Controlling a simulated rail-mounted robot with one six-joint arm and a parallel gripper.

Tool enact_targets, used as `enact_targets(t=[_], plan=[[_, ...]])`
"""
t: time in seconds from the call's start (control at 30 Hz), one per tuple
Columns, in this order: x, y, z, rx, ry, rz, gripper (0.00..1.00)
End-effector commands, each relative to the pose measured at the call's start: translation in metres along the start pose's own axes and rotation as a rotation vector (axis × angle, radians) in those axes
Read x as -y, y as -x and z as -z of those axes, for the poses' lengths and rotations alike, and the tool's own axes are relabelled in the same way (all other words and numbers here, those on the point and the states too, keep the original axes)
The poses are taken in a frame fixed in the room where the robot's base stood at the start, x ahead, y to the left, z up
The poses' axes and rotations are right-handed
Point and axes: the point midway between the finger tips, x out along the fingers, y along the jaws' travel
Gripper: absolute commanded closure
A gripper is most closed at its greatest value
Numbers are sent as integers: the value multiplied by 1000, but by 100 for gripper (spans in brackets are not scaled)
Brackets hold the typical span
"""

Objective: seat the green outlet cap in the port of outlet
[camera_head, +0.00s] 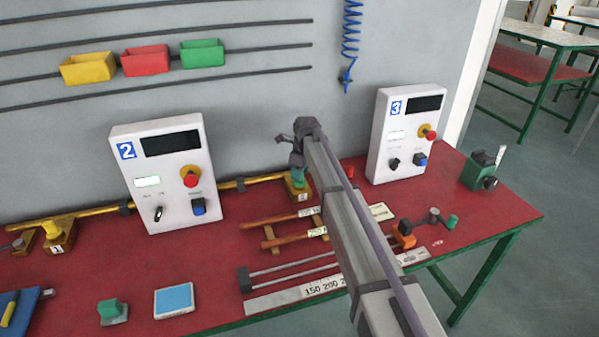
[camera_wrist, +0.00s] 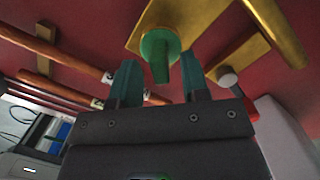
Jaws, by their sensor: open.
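The green outlet cap (camera_wrist: 160,44), a round disc with an upright tab, sits on the yellow outlet block (camera_wrist: 206,12) in the wrist view. Its tab points toward my gripper (camera_wrist: 161,80). My fingers are open, one on each side of the tab, with visible gaps. In the head view, my gripper (camera_head: 298,150) is directly above the outlet block (camera_head: 300,196) at the back of the table, and the green cap (camera_head: 298,177) shows below it. The port is hidden under the cap, so its depth of seating cannot be told.
A yellow pipe (camera_head: 232,185) runs along the back to the block. Panel 2 (camera_head: 160,172) stands left, panel 3 (camera_head: 405,134) right. Wooden-handled rods (camera_head: 285,216) and a ruler rail (camera_head: 290,296) lie in front. A blue pad (camera_head: 174,300) lies front left.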

Motion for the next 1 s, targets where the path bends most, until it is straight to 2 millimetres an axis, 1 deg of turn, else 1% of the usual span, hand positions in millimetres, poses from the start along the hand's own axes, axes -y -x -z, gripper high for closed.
enact_targets(t=[0.03, 0.2, 0.3, 0.43, 0.67, 0.73, 0.77, 0.83, 0.87, 0.9, 0.97, 1.0], plan=[[0, 24, -1, 0, 0, 0, 58], [0, 71, -2, 0, 0, 0, 58], [0, 92, -2, 0, 0, 0, 58], [0, 104, -1, 0, 0, 0, 58], [0, 101, 0, 0, 0, 0, 58], [-4, 101, 7, -2, 22, 0, 58], [-8, 102, 15, -4, 49, 1, 58], [-27, 106, 49, -12, 177, 1, 58], [-39, 109, 70, -18, 260, 1, 58], [-58, 113, 102, -27, 396, -1, 58], [-94, 119, 155, -43, 641, -7, 58], [-121, 123, 191, -54, 821, -14, 58]])
